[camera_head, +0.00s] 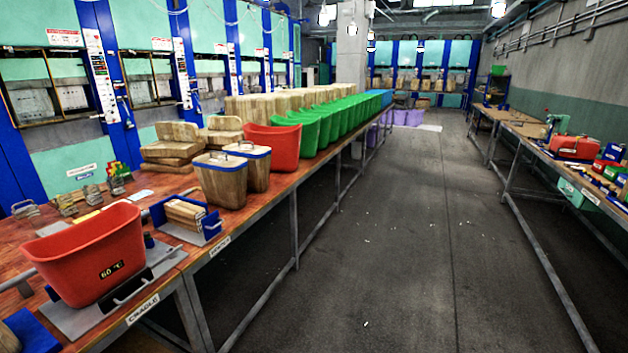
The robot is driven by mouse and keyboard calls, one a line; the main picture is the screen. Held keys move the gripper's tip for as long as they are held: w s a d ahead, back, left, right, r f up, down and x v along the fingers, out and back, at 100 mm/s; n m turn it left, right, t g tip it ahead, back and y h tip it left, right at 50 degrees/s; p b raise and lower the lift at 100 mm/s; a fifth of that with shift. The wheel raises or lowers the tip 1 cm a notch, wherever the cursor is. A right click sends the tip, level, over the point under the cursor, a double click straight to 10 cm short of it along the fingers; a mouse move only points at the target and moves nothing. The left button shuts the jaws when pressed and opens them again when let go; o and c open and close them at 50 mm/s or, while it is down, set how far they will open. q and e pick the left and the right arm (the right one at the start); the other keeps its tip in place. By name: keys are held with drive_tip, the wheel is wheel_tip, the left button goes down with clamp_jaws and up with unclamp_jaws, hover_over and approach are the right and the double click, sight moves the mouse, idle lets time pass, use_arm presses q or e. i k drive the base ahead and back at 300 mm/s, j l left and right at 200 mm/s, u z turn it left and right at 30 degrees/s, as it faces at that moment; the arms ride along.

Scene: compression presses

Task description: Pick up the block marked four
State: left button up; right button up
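No block with a readable four shows. Two wooden blocks with blue rims and metal handles stand upright on the left bench; the nearer block (222,185) is in front of the farther block (257,172). Neither has a number I can make out. A blue-sided holder (213,226) with a stack of thin wooden slats (184,214) is nearer, on the front edge. Neither of my grippers is in view.
The left bench (180,255) carries a red bin (88,254) marked 60 °C on a metal cradle, another red bin (278,146), a row of green bins (308,128) and stacked wooden boards (172,150). A wide floor aisle (390,230) is clear. The right bench (530,130) holds tools.

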sight(259, 158)
drive_tip(key=i, duration=0.8)
drive_tip(key=i+l, duration=0.1)
drive_tip(key=i, duration=0.75)
drive_tip(key=i+l+u, duration=0.1)
drive_tip(key=i+u, duration=0.3)
drive_tip(key=i+l+u, duration=0.15)
drive_tip(key=i+u, duration=0.2)
drive_tip(key=i+l+u, duration=0.65)
drive_tip(key=u, duration=0.15)
drive_tip(key=i+l+u, duration=0.1)
drive_tip(key=l, duration=0.2)
drive_tip(key=i+l+u, duration=0.1)
drive_tip(key=i+l, duration=0.1)
drive_tip(key=l, duration=0.1)
